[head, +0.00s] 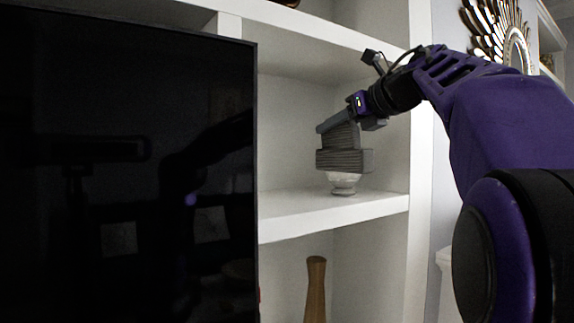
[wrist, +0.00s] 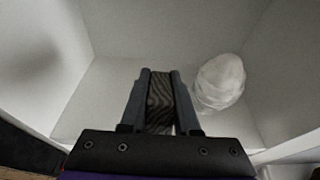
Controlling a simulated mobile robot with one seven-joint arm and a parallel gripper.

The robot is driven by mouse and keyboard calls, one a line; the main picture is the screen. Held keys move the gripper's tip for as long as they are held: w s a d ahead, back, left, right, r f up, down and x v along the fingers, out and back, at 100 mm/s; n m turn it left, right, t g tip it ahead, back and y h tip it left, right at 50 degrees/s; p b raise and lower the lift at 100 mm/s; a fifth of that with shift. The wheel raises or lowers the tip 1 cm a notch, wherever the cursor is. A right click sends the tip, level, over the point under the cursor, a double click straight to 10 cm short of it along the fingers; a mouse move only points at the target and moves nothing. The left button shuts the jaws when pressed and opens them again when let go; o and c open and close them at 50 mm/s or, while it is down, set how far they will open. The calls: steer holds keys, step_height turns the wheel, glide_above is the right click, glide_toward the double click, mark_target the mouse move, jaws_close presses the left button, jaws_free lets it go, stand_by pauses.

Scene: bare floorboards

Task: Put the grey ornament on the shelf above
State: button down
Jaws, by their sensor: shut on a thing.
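The grey ornament (head: 343,159), a striped block-like piece, is held by my gripper (head: 332,126), which is shut on its upper part. It hangs below the fingers inside the white shelf compartment, above the shelf board (head: 300,213). Its lower edge overlaps the top of a white bowl-like piece (head: 343,186) in the head view; I cannot tell if they touch. In the wrist view the striped ornament (wrist: 160,101) is between both fingers of my gripper (wrist: 160,74). Its underside is hidden there.
In the wrist view the white rounded piece (wrist: 220,80) stands just right of my fingers. A dark television screen (head: 125,165) covers the left. A brown wooden vase (head: 315,288) stands in the compartment below. Another white board (head: 320,32) runs overhead. Shelf space left of the bowl is clear.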

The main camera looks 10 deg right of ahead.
steer(key=w+a, duration=0.3)
steer(key=a, duration=0.5)
steer(key=shift+w+a+f, duration=0.15)
steer(key=shift+f, duration=1.45)
steer(key=shift+w+a+f, duration=0.1)
steer(key=shift+f, duration=1.5)
steer(key=shift+w+a+f, duration=0.1)
steer(key=shift+a+f, duration=0.1)
steer(key=shift+f, duration=0.1)
steer(key=shift+f, duration=0.1)
steer(key=c, duration=0.6)
jaws_free()
steer(key=shift+c, duration=0.2)
